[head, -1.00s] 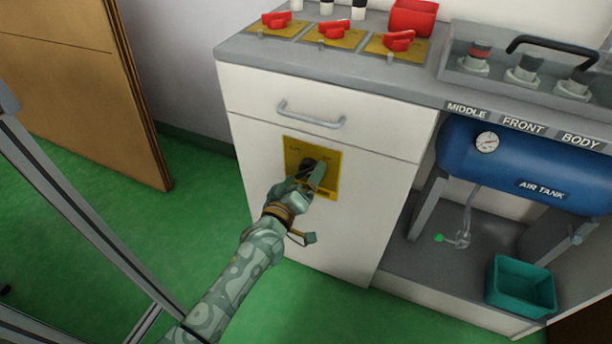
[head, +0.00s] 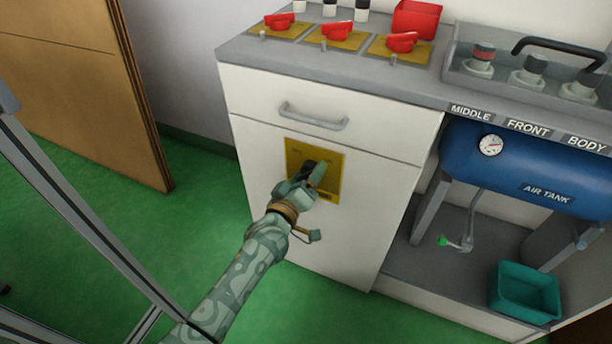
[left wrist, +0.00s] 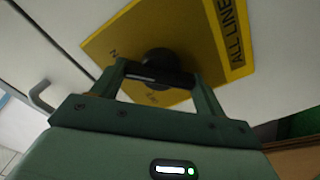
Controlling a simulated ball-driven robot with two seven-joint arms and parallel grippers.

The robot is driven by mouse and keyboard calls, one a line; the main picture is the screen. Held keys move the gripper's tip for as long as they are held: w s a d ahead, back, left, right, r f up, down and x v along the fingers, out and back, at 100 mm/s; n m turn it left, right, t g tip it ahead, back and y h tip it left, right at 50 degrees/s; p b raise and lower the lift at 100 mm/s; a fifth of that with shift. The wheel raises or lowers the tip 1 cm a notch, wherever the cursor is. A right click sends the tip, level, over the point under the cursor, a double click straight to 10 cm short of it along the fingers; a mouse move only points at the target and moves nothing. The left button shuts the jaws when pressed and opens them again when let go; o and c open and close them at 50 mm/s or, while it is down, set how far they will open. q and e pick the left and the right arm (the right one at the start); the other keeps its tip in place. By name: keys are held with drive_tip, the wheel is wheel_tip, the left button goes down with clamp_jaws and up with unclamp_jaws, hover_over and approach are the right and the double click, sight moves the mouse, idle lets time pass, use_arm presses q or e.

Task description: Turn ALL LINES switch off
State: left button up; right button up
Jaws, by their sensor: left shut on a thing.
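The ALL LINES switch is a black knob on a yellow plate (head: 333,176) on the white cabinet's front, below the drawer. The plate also shows in the left wrist view (left wrist: 205,40), with its "ALL LINE" label at the right edge. My left gripper (head: 310,176) is at the plate, its fingers shut on the black knob (left wrist: 157,62). In the left wrist view (left wrist: 160,75) the fingers lie either side of the knob, which is partly hidden. The knob's exact angle is hard to tell. My right gripper is not in view.
The drawer handle (head: 313,118) sticks out above the plate. Red switches (head: 337,31) on yellow plates sit on the counter. A blue air tank (head: 530,165) and a teal bin (head: 525,292) are at the right.

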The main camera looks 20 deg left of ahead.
use_arm(q)
drive_tip(key=n+p, duration=0.1)
drive_tip(key=n, duration=0.2)
drive_tip(key=shift+n, duration=0.4)
drive_tip(key=shift+f+n+p, duration=0.1)
drive_tip(key=shift+n+p, duration=0.3)
drive_tip(key=shift+n, duration=1.4)
drive_tip(key=n, duration=0.2)
drive_tip(key=shift+f+n, duration=0.1)
drive_tip(key=shift+n, duration=0.3)
drive_tip(key=n, duration=0.3)
drive_tip(key=shift+f+n, duration=0.1)
drive_tip(key=shift+n, duration=1.3)
drive_tip(key=shift+n+b, duration=0.35)
drive_tip(key=shift+n, duration=0.65)
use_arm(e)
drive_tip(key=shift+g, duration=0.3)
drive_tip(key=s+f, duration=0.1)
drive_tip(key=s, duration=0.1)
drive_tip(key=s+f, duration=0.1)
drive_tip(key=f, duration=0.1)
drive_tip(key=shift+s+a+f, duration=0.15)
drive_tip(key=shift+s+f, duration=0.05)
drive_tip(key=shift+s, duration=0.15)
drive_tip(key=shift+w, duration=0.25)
